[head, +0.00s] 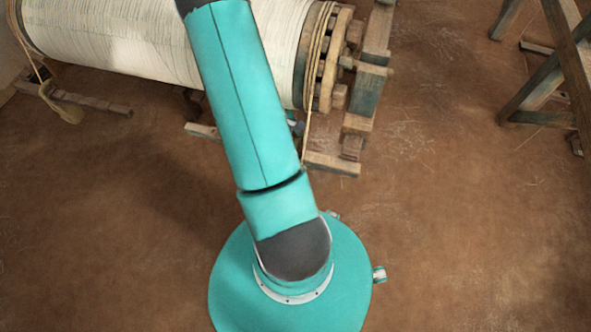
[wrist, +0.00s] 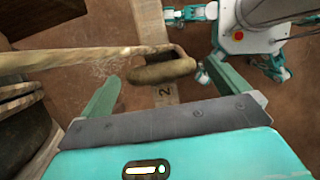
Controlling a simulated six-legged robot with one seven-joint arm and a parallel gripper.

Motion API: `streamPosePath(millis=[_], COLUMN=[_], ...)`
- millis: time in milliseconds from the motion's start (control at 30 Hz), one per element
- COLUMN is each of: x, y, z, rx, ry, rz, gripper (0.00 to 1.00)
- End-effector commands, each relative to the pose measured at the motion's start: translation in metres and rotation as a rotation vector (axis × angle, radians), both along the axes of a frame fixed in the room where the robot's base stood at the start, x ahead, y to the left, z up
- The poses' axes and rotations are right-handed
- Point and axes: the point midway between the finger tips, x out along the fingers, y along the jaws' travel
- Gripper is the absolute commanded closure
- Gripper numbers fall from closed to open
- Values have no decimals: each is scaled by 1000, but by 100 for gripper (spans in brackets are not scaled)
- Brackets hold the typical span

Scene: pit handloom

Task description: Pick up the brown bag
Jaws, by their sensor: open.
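In the wrist view a brown bag (wrist: 160,70) hangs at the end of a pale cord. It lies between and just beyond the two green fingers of my gripper (wrist: 163,73), which is open. There is a gap on each side of the bag, and I see no contact. In the head view my arm hides most of my gripper and this bag. A second, olive-brown bag (head: 62,106) hangs on a cord near the left end of the cloth roll in the head view.
The large white warp roll (head: 150,40) with its wooden toothed end wheel (head: 325,55) lies across the back. A wooden beam (head: 332,163) lies on the floor below it; the wrist view shows a numbered wooden strip (wrist: 166,95). A wooden frame (head: 545,85) stands at right. The front brown floor is clear.

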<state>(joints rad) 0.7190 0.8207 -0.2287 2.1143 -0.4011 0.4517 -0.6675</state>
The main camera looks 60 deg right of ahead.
Motion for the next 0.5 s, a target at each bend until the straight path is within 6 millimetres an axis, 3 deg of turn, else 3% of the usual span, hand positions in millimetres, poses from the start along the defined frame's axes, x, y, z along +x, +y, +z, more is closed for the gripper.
streamPosePath(millis=[300,500], x=[-17,-18], y=[-2,-3], z=[-40,-44], rx=[1,0], ry=[2,0], rz=[-2,-1], gripper=[0,0])
